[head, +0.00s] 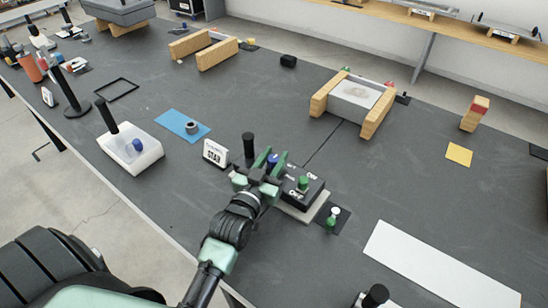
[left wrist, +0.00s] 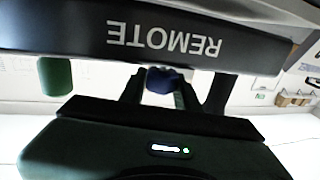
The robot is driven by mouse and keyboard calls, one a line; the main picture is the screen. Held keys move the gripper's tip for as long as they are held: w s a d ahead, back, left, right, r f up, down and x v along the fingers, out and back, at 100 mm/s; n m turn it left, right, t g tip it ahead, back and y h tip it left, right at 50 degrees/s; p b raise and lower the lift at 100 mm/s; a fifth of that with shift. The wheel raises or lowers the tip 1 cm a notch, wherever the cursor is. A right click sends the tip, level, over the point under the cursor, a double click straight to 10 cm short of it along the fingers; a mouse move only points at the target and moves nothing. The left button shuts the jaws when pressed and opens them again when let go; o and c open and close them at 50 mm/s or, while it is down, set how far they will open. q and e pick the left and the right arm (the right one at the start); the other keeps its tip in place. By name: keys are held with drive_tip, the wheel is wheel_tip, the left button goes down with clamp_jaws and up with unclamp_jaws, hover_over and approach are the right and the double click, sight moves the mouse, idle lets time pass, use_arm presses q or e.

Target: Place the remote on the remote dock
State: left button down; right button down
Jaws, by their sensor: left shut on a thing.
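The remote (head: 303,190) is a black box with a green knob, a blue knob and ON/OFF lettering, near the middle of the head view. In the left wrist view the remote (left wrist: 165,38) fills the top, with its REMOTE lettering upside down. My left gripper (head: 266,165) is shut on the remote at its blue-knob end; the fingers partly hide this end. A pale slab (head: 310,212), apparently the remote dock, shows beneath the remote's front edge. I cannot tell whether the remote touches it. My right gripper is not in view.
A small white-and-green item (head: 333,217) stands on a dark square just right of the slab. A white STAR sign (head: 215,153) and a black post (head: 249,146) stand close left. A white panel (head: 440,265) lies front right. Open table lies behind the remote.

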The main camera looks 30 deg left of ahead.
use_arm(q)
drive_tip(key=shift+r, duration=0.1)
drive_tip(key=shift+f, duration=0.55)
drive_tip(key=c, duration=1)
unclamp_jaws()
drive_tip(key=shift+f, duration=0.2)
drive_tip(key=shift+c, duration=0.2)
